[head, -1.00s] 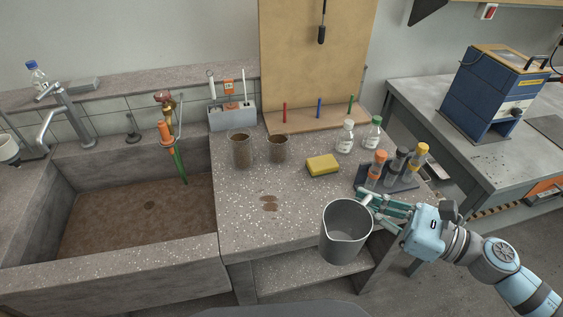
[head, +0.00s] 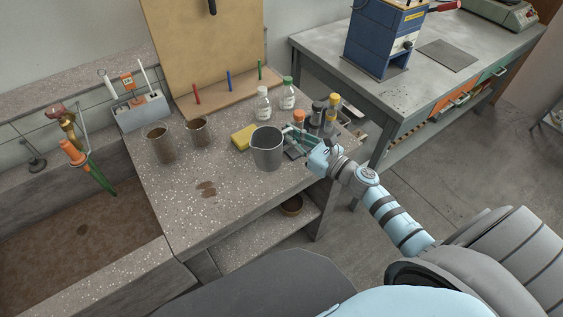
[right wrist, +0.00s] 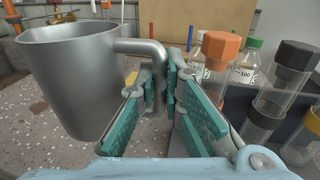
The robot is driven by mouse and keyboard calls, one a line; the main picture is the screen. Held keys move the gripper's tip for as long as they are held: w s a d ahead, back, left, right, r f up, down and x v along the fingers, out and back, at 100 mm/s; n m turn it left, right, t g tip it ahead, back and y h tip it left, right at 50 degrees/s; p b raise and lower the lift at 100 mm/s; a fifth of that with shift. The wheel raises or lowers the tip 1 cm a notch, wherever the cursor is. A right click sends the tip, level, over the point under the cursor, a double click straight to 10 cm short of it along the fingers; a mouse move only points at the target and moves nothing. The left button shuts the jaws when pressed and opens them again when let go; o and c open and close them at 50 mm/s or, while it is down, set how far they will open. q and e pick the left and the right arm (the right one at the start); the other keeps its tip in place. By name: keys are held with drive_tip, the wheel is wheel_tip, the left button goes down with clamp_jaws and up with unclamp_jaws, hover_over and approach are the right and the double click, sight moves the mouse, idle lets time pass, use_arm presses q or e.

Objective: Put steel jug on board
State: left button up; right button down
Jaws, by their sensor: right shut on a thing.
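The steel jug (head: 267,153) is upright at the right part of the concrete bench, in front of the yellow sponge; I cannot tell whether its base touches the bench. My right gripper (head: 293,151) reaches it from the right. In the right wrist view, its teal-padded fingers (right wrist: 168,85) are shut on the handle of the jug (right wrist: 80,75). A wooden board (head: 225,95) with red, blue and green pegs lies at the back of the bench, at the foot of a tall upright panel (head: 205,45). My left gripper is not in view.
A yellow sponge (head: 243,138), two bottles (head: 263,103) and a rack of capped tubes (head: 318,120) stand close behind the jug. Two beakers (head: 160,143) stand at the left, near the sink (head: 75,235). A wet stain (head: 206,188) marks the otherwise clear bench front.

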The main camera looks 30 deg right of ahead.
wheel_tip(320, 180, down, 4)
drive_tip(key=shift+s+a+f+b, duration=0.1)
drive_tip(key=shift+f+b, duration=0.15)
drive_tip(key=shift+b, duration=0.85)
drive_tip(key=shift+a+f, duration=0.1)
drive_tip(key=shift+f, duration=0.2)
drive_tip(key=shift+f+b, duration=0.4)
drive_tip(key=shift+b, duration=0.2)
drive_tip(key=c, duration=1.7)
unclamp_jaws()
drive_tip(key=shift+r, duration=0.1)
